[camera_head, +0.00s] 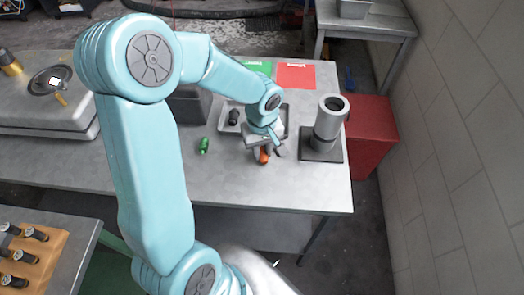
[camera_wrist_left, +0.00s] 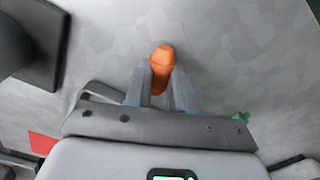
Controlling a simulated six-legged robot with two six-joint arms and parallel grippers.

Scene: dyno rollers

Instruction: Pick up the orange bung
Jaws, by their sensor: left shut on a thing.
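The orange bung (camera_head: 263,157) is at my left gripper, above or on the grey table (camera_head: 310,193) near its right part. In the left wrist view the bung (camera_wrist_left: 162,56) shows between the two fingers of my left gripper (camera_wrist_left: 161,84), which are shut on it. In the head view my left gripper (camera_head: 264,150) points down at the bung. I cannot tell whether the bung still touches the table. My right gripper does not show in either view.
A green object (camera_head: 204,145) lies left of the gripper. A grey tray (camera_head: 224,123) with a black piece (camera_head: 234,117) sits behind. A grey cylinder on a dark base (camera_head: 329,120) stands to the right. Red (camera_head: 296,76) and green sheets lie at the back. A red box (camera_head: 371,135) stands beside the table.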

